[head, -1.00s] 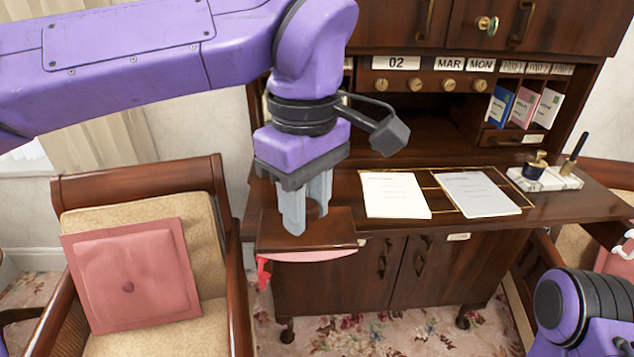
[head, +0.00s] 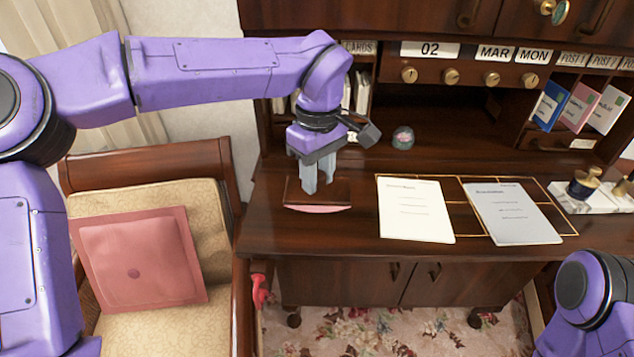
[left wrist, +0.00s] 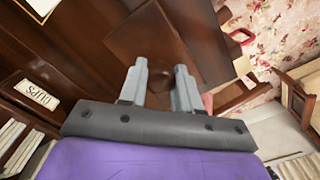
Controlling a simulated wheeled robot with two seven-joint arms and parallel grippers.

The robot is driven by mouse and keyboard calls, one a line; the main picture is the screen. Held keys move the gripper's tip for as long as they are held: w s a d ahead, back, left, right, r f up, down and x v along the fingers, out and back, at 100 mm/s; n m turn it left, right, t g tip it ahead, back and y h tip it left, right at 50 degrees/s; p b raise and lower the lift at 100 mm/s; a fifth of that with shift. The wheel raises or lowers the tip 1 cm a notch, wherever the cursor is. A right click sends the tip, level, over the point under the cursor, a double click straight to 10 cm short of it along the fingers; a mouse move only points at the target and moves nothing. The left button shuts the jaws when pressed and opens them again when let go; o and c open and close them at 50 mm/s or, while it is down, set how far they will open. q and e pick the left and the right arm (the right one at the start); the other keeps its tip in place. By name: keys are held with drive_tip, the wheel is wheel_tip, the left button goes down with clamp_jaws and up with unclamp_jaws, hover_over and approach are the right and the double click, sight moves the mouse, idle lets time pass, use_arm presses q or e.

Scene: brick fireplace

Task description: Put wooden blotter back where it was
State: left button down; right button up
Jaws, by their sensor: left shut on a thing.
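The wooden blotter (head: 330,192) has a dark brown wooden top and a pink curved underside. In the head view it is over the left part of the desk top (head: 272,215); I cannot tell whether it touches the desk. My left gripper (head: 310,190) is above it with its fingers pointing down, shut on its knob. The blotter also shows in the left wrist view (left wrist: 150,42), with the round knob (left wrist: 158,76) between the fingers (left wrist: 158,75). My right gripper is not in view; a purple link of my right arm shows at the lower right.
A white sheet (head: 415,210) and a grey sheet (head: 511,213) lie on the desk. A glass paperweight (head: 403,137) stands behind them. An ink stand (head: 590,196) is at the right. A chair with a pink cushion (head: 138,258) stands left. A red object (head: 259,290) hangs below the desk's edge.

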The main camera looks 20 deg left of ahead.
use_arm(q)
drive_tip(key=shift+w+a+f, duration=0.3)
drive_tip(key=shift+w+f, duration=0.3)
drive_tip(key=shift+f, duration=0.2)
drive_tip(key=shift+s+f, duration=0.25)
drive_tip(key=shift+f, duration=0.4)
drive_tip(key=shift+s+f, duration=0.2)
drive_tip(key=shift+f, duration=0.4)
drive_tip(key=shift+w+f, duration=0.3)
drive_tip(key=c, duration=0.8)
unclamp_jaws()
drive_tip(key=shift+s, duration=0.1)
wheel_tip(320, 180, up, 12)
drive_tip(key=shift+d+r, duration=0.1)
drive_tip(key=shift+r, duration=0.05)
